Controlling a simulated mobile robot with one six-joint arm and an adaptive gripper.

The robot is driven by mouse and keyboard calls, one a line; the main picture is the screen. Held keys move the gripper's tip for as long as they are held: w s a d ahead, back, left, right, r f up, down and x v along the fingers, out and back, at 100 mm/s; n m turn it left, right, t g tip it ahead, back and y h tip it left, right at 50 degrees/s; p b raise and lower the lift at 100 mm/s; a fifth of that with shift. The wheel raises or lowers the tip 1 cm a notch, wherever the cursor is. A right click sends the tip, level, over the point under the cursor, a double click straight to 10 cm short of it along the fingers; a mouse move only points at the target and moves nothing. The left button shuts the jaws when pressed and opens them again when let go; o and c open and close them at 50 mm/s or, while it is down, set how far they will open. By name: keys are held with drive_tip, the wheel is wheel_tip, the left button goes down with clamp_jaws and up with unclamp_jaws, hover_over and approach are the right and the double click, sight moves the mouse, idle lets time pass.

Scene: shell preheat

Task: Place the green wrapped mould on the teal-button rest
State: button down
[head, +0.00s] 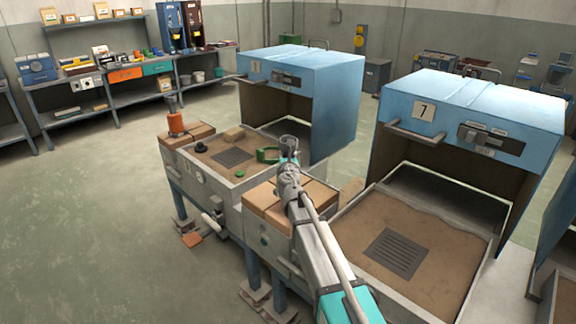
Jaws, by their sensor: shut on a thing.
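My gripper (289,146) is at the far end of my arm, over the right edge of the left sand bed. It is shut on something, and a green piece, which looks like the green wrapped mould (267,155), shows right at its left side. The fingers are small and partly hidden by my wrist, so the exact hold is unclear. A small flat green disc (239,174) lies on the front part of the same bed.
The left sand bed (207,163) also holds a dark grate, a tan block (234,134) and a black piece (201,147). A blue hood (309,75) stands open behind it. Right, a second bed (441,282) lies under blue hood 7 (470,105). Brick-topped ledges flank the left bed.

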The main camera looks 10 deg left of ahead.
drive_tip(key=shift+w+f+b, duration=0.5)
drive_tip(key=shift+f+b, duration=0.25)
drive_tip(key=shift+b, duration=0.05)
drive_tip(key=shift+s+f+b, duration=0.1)
drive_tip(key=shift+f+b, duration=1.15)
drive_tip(key=shift+f, duration=0.15)
drive_tip(key=shift+c, duration=1.3)
unclamp_jaws()
drive_tip(key=shift+r, duration=0.25)
drive_tip(key=s+d, duration=0.1)
drive_tip(key=s, duration=1.1)
drive_tip(key=shift+d, duration=0.2)
drive_tip(key=shift+f, duration=0.1)
